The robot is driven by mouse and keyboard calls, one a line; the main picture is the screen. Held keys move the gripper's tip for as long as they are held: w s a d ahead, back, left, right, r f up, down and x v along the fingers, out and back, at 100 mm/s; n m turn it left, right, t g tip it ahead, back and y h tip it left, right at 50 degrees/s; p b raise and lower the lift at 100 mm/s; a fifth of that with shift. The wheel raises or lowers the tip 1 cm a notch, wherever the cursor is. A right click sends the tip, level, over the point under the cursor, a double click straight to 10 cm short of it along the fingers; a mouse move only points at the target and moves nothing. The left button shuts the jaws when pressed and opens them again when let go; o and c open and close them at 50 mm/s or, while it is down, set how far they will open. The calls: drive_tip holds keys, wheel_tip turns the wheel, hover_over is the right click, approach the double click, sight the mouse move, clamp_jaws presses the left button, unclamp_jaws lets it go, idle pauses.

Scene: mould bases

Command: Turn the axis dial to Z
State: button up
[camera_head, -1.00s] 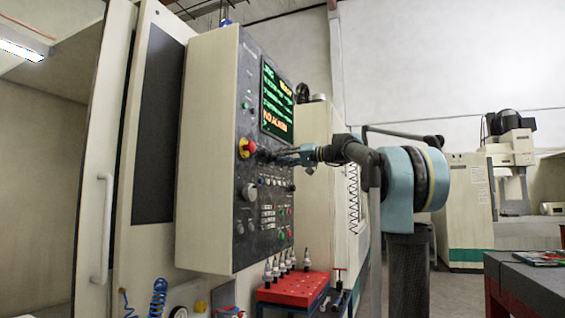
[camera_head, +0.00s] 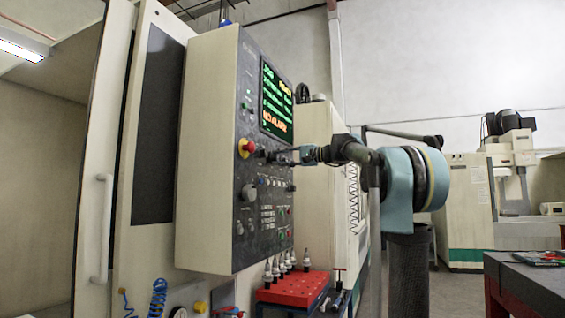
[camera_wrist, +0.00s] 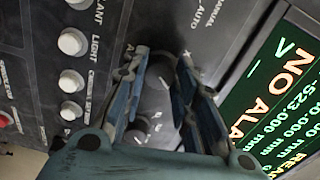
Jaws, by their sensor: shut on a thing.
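The axis dial (camera_wrist: 157,78) is a dark round knob on the machine's control panel. In the wrist view it sits between the two blue-grey fingers of my gripper (camera_wrist: 163,60), which is shut on it. The fingers cover much of the dial and its pointer. A letter X shows beside the right fingertip and an A beside the left; other marks below are partly hidden, so the dial's setting cannot be read. In the head view my gripper (camera_head: 278,157) reaches the panel from the right, level with the area below the screen, and hides the dial.
The control panel (camera_head: 210,150) carries a red emergency button (camera_head: 246,148) left of my gripper and a lit screen (camera_head: 276,103) above it. White push buttons (camera_wrist: 71,42) line the panel in the wrist view. A red tool rack (camera_head: 295,287) stands below.

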drive_tip(key=shift+f+m, duration=0.1)
drive_tip(key=shift+m, duration=0.5)
drive_tip(key=o, duration=1.1)
drive_tip(key=shift+a, duration=0.15)
drive_tip(key=v, duration=1.2)
drive_tip(key=shift+w, duration=0.1)
